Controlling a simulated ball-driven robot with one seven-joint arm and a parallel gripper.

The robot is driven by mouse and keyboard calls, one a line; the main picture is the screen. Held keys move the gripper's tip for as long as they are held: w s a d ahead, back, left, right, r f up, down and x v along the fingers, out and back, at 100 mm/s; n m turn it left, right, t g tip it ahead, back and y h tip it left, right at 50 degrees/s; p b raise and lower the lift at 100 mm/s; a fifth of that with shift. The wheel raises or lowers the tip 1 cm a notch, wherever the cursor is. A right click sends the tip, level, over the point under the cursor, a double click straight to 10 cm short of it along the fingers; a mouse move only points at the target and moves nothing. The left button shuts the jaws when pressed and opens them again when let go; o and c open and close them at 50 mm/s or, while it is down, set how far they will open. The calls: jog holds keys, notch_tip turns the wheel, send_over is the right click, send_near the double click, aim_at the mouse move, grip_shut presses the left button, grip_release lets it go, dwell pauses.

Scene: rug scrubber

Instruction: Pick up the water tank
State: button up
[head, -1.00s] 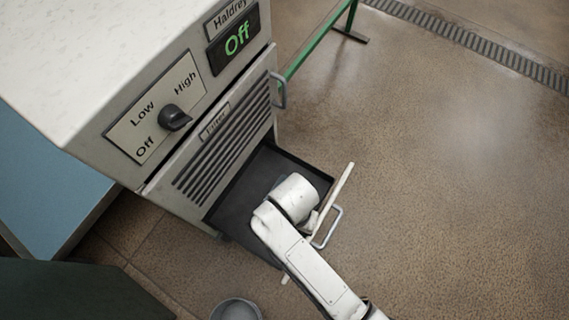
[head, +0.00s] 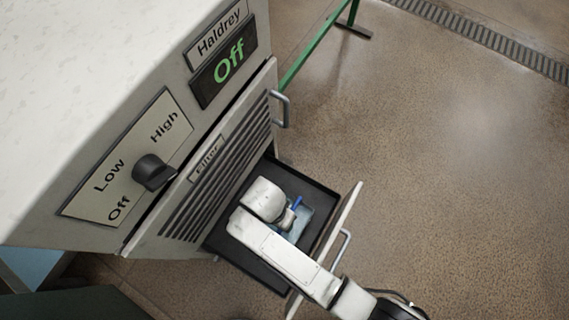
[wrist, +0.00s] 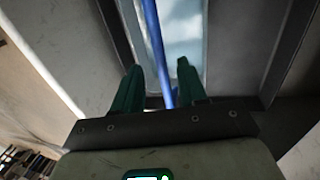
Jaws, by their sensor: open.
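The water tank (head: 303,218) is a pale blue, see-through box lying in the open drawer (head: 250,268), partly hidden by my arm. Its blue handle (head: 297,202) shows just right of my wrist. In the wrist view the tank's pale top (wrist: 184,25) lies ahead of my gripper (wrist: 160,66), whose green fingers are open. The blue handle (wrist: 154,45) runs between the fingers from this view, with gaps on both sides. I cannot tell how deep it sits between them. The gripper itself is hidden by my arm in the head view.
The grey machine (head: 110,90) stands over the drawer, with a dial (head: 153,172) and a display (head: 228,66) reading "Off". The drawer front has a metal handle (head: 338,250). A green rail (head: 312,48) stands behind. The floor at the right is clear.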

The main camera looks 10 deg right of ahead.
jog(key=f, duration=0.2)
jog(key=d+f+b, duration=0.1)
jog(key=f, duration=0.1)
jog(key=shift+f, duration=0.3)
jog(key=shift+c, duration=0.4)
grip_shut()
jog(key=shift+r, duration=0.1)
dwell(0.6)
